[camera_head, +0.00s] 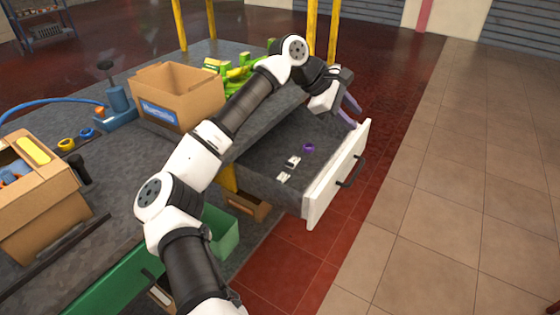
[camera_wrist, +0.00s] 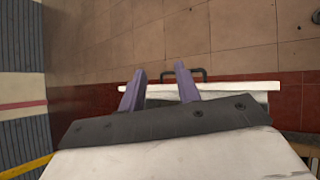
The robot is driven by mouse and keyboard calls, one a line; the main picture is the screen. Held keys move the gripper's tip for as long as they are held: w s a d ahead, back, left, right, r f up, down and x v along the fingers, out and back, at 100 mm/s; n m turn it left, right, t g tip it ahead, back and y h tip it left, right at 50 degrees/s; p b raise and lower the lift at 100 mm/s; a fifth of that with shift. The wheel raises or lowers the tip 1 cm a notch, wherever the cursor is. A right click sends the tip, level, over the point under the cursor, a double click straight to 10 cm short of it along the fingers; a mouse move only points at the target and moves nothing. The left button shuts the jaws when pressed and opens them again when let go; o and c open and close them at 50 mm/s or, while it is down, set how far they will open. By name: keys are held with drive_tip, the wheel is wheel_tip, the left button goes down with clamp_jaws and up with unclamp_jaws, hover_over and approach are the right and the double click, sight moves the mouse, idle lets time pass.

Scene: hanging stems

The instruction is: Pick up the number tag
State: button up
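Two small white pieces with dark marks, the upper one (camera_head: 293,161) and the lower one (camera_head: 284,178), lie in the open drawer (camera_head: 336,175). Either could be the number tag; they are too small to read. My gripper (camera_head: 352,115) has two purple fingers, spread apart, above the far end of the drawer's white front. In the wrist view the fingers (camera_wrist: 160,70) are open, with nothing held between them. The white front and dark handle show beyond them. The white pieces do not show in the wrist view.
A purple ring (camera_head: 308,148) lies in the drawer near the white pieces. A cardboard box (camera_head: 178,97) and green-yellow parts (camera_head: 236,72) stand on the worktop. A green drawer (camera_head: 115,277) is open at the lower left. Tiled floor to the right is clear.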

drive_tip(key=w+a+f+y, duration=0.3)
drive_tip(key=a+f+y, duration=0.1)
drive_tip(key=a+f, duration=0.2)
drive_tip(key=y, duration=0.5)
hover_over(278, 180)
wheel_tip(278, 180, down, 5)
drive_tip(key=f, duration=0.7)
drive_tip(key=shift+w+a+f, duration=0.1)
drive_tip(key=shift+w+f, duration=0.1)
drive_tip(key=shift+s+f+p, duration=0.2)
drive_tip(key=shift+f+p, duration=0.8)
drive_tip(key=shift+f, duration=2.1)
clamp_jaws()
